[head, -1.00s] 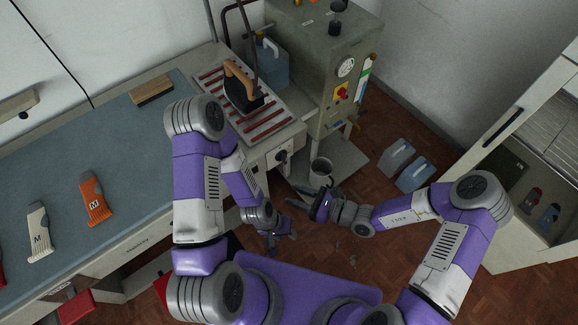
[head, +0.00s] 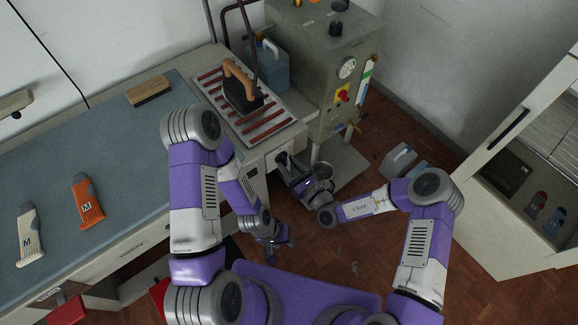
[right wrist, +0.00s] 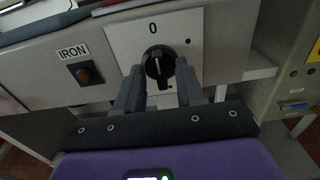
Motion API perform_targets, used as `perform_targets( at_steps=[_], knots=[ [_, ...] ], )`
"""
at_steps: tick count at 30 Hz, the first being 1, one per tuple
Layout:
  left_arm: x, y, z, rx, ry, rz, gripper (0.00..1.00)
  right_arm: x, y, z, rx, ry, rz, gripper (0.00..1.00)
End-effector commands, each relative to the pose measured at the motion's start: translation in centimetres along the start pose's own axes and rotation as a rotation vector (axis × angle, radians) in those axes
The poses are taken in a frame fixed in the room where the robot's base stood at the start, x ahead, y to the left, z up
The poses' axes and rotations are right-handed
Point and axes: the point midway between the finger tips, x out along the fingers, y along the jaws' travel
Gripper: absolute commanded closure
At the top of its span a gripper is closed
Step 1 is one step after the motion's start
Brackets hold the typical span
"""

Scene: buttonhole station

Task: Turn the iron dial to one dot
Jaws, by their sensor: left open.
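The iron dial (right wrist: 158,66) is a round black knob with a white line, on a white plate marked "0" at the top. Dots show to its right and below it; which way the line points is hard to tell. My right gripper (right wrist: 160,88) is open, its fingers at the lower left and lower right of the dial, not closed on it. In the head view the right gripper (head: 288,166) is at the station's front panel and largely covers the dial. My left gripper (head: 279,240) is open and empty, low beside the bench.
A dark button labelled "IRON" (right wrist: 85,75) sits left of the dial. The iron (head: 241,92) with its tan handle stands on the striped rest (head: 265,128) above.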

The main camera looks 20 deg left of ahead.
Motion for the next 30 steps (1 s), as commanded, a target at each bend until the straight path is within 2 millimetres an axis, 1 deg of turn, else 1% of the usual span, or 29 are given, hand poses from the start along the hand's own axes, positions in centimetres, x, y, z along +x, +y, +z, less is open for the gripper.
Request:
perform_targets(
  at_steps=[8,9,11,16,25,30],
  knots=[
    [0.03,-0.01,0.0,0.0,0.0,0.0,0.57,0.26,0.03,0.02,0.001,0.0,0.0,0.62],
    [0.03,-0.01,0.0,0.0,0.0,0.0,0.57,0.26,0.03,0.02,0.001,0.0,0.0,0.65],
    [0.03,-0.01,0.0,0.0,0.0,0.0,0.57,0.25,0.03,0.02,0.001,0.0,0.0,0.74],
    [0.03,-0.01,0.0,0.0,0.0,0.0,0.57,0.24,0.03,0.02,0.001,0.0,0.001,1.0],
    [-0.11,0.04,0.01,0.0,0.0,0.0,0.57,0.22,0.03,0.04,0.01,0.001,0.001,1.0],
    [-0.69,0.26,0.03,0.0,0.0,0.0,0.57,0.22,0.01,0.1,0.06,0.001,0.0,1.0]
  ],
)
